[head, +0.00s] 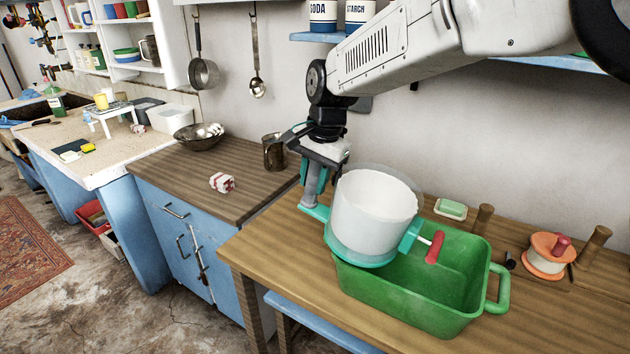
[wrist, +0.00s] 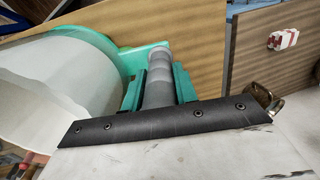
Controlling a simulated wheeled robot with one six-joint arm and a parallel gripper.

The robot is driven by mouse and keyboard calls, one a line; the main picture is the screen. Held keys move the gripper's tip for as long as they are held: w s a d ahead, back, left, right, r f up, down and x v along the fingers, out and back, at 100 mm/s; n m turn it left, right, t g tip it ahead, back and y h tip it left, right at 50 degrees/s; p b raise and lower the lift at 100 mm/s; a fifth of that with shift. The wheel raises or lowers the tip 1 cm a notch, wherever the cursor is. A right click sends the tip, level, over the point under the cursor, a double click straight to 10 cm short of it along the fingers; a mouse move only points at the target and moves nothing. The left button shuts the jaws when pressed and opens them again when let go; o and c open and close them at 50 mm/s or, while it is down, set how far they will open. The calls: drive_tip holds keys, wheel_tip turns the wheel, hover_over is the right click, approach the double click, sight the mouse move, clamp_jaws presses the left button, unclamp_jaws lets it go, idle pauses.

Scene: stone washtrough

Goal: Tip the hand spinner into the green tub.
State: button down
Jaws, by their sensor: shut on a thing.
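The hand spinner (head: 375,215) has a white drum, a clear outer bowl, a teal base and a red crank grip. It hangs over the left end of the green tub (head: 415,305) and looks nearly upright, with perhaps a slight tilt. My gripper (head: 314,185) is shut on the spinner's grey upright handle at its left side. The wrist view shows the handle between my gripper's teal fingers (wrist: 160,85), with the spinner's drum (wrist: 60,85) to the left. The drum's contents cannot be made out. The tub's visible inside looks empty; its left part is hidden.
The tub stands on a wooden table (head: 265,245). Behind it are a soap dish (head: 451,209) and a wooden peg (head: 482,218); an orange-and-white reel (head: 547,255) is to the right.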

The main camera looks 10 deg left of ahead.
sight(317, 165)
drive_tip(key=shift+r, duration=0.1)
drive_tip(key=shift+d+r+y, duration=0.2)
drive_tip(key=shift+r+y, duration=0.35)
drive_tip(key=shift+r, duration=0.3)
drive_tip(key=shift+d+r+y, duration=0.2)
drive_tip(key=shift+r+y, duration=0.35)
drive_tip(key=shift+r, duration=0.25)
drive_tip(key=shift+s+d+r+t+y, duration=0.15)
drive_tip(key=shift+d+r+y, duration=0.15)
drive_tip(key=shift+r, duration=0.15)
drive_tip(key=shift+d+r+t+y, duration=0.1)
drive_tip(key=shift+d+r+y, duration=0.15)
drive_tip(key=shift+r, duration=0.2)
drive_tip(key=shift+s+d+r+t+y, duration=0.1)
drive_tip(key=shift+d+r+t+y, duration=0.1)
drive_tip(key=shift+r+y, duration=0.2)
drive_tip(key=shift+r, duration=0.1)
drive_tip(key=shift+s+d+r+y, duration=0.15)
drive_tip(key=shift+d+r+y, duration=0.8)
drive_tip(key=shift+d+r, duration=0.15)
